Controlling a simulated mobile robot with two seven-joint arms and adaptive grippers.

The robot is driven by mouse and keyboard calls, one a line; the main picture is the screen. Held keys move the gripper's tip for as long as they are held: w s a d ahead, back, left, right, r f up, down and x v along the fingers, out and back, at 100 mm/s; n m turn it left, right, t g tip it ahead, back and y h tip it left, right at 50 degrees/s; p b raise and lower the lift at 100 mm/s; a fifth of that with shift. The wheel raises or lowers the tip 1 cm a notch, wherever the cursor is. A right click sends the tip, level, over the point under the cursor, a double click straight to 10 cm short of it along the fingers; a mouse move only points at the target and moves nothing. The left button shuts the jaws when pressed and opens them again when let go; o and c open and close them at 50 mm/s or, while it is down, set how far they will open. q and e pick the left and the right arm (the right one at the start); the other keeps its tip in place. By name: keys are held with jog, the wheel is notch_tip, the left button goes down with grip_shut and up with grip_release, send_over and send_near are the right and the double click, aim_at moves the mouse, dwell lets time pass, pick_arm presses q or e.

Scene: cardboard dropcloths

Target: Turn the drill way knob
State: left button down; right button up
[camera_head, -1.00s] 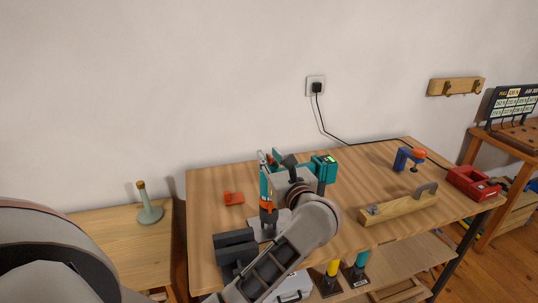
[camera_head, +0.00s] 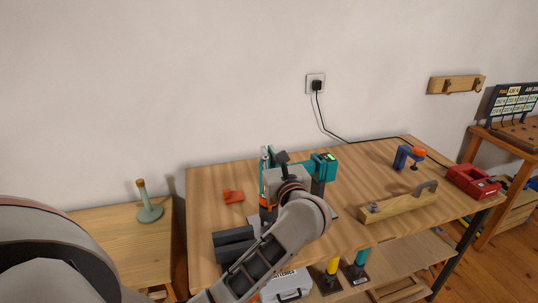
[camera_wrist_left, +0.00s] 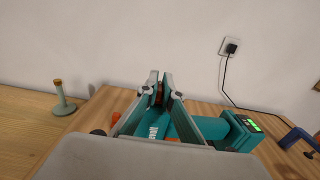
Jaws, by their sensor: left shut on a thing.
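The teal drill (camera_head: 324,167) stands over the wooden workbench, largely hidden behind my left arm; its teal end with a green display shows to the right. In the left wrist view, the drill's teal body (camera_wrist_left: 155,127) lies below and between my fingers. My left gripper (camera_head: 267,156) is at the drill's upper left side. My right gripper is not in view.
An orange part (camera_head: 233,196) lies left of the drill. A green stand (camera_head: 149,208) is on the left table.

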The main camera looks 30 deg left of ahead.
pick_arm(q)
jog(key=m+t+h+b, duration=0.1)
jog(key=m+t+h, duration=0.2)
jog(key=h, duration=0.1)
jog(key=shift+s+m+t, duration=0.1)
jog(key=shift+m+t, duration=0.2)
jog(key=shift+m, duration=0.1)
jog(key=shift+m+t+h+b, duration=0.2)
jog(key=shift+m+t+h, duration=0.45)
jog(key=shift+h, duration=0.6)
jog(key=shift+m+t+h+b, duration=0.2)
jog(key=shift+m+t+h, duration=0.15)
jog(key=shift+m+h, duration=0.7)
jog(key=shift+h, duration=0.5)
jog(key=c, duration=2.2)
grip_release()
jog(key=v, duration=0.7)
jog(key=shift+s+d, duration=0.1)
jog(key=shift+s, duration=0.1)
